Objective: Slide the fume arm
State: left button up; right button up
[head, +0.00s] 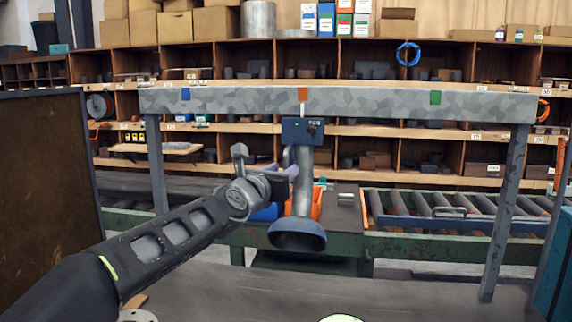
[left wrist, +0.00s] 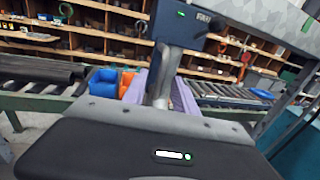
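The fume arm's blue carriage (head: 302,130) hangs under the grey speckled rail (head: 350,101), below its orange mark (head: 303,95). A blue mark (head: 185,94) is left of it, a green mark (head: 435,97) right. The grey tube (head: 303,182) drops from the carriage to a dark blue hood (head: 297,235). My left gripper (head: 280,172) is at the tube's left side. In the left wrist view, lavender finger parts show on both sides of the tube (left wrist: 163,75); whether they touch it is unclear. My right gripper is out of view.
Posts (head: 505,215) hold up the rail at both ends. Behind stand a roller conveyor (head: 440,205), an orange bin (head: 317,203) and shelves of boxes (head: 400,150). A brown panel (head: 45,190) stands at the left. The space under the rail's right half looks clear.

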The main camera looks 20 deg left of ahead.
pick_arm(q)
jog(key=shift+w+p, duration=0.4)
jog(key=shift+w, duration=0.95)
grip_shut()
dwell(0.4)
